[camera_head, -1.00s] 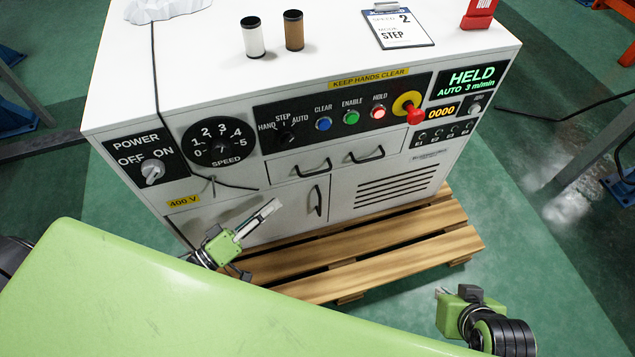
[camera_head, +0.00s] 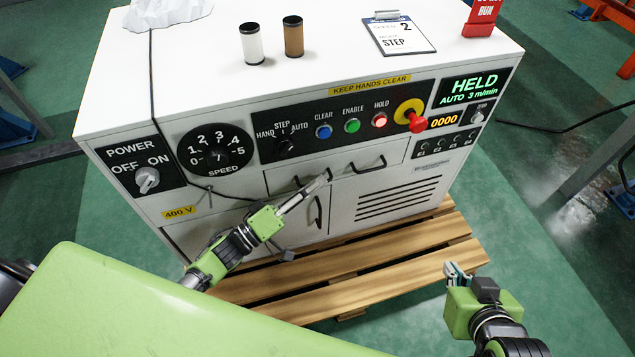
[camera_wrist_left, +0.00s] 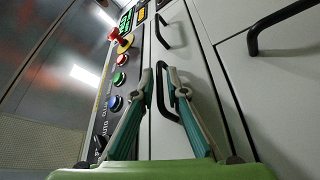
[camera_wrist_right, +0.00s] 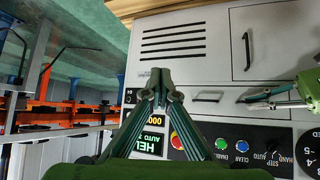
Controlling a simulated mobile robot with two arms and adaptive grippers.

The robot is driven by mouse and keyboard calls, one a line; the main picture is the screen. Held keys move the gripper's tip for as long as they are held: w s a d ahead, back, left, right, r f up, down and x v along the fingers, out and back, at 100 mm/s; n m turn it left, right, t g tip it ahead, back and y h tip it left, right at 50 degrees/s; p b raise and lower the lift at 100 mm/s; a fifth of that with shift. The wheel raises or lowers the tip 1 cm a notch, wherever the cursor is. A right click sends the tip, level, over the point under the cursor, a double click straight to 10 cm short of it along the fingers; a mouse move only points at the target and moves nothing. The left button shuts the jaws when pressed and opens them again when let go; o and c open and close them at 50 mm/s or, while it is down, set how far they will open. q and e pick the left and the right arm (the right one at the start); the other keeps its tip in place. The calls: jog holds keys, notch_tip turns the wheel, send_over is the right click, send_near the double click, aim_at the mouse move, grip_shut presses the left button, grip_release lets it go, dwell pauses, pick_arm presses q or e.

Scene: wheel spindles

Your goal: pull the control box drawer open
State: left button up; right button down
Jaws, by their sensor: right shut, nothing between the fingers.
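The control box (camera_head: 300,55) is a white cabinet with a drawer (camera_head: 340,166) below its button panel. The drawer front looks flush with the cabinet. It carries two black handles, a left handle (camera_head: 316,170) and a right handle (camera_head: 368,163). My left gripper (camera_head: 322,180) is at the left handle. In the left wrist view its fingers are apart, with the left handle (camera_wrist_left: 161,92) showing between the tips; contact cannot be told. My right gripper (camera_head: 455,270) is shut and empty, in front of the cabinet's lower right. Its closed fingertips (camera_wrist_right: 161,78) show in the right wrist view.
A cupboard door handle (camera_head: 318,210) stands out below the drawer, near my left gripper. A red stop knob (camera_head: 417,122) sticks out at the panel's right. A black cable (camera_head: 154,90) hangs down the left front. A wooden pallet (camera_head: 350,275) lies under the cabinet.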

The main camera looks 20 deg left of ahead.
pick_arm(q)
jog(key=shift+w+d+r, duration=0.1)
jog(key=shift+w+d, duration=0.25)
jog(key=shift+w, duration=0.15)
pick_arm(e)
jog(key=shift+w+a+r, duration=0.15)
jog(key=shift+w+r, duration=0.15)
jog(key=shift+w, duration=0.1)
pick_arm(q)
grip_shut()
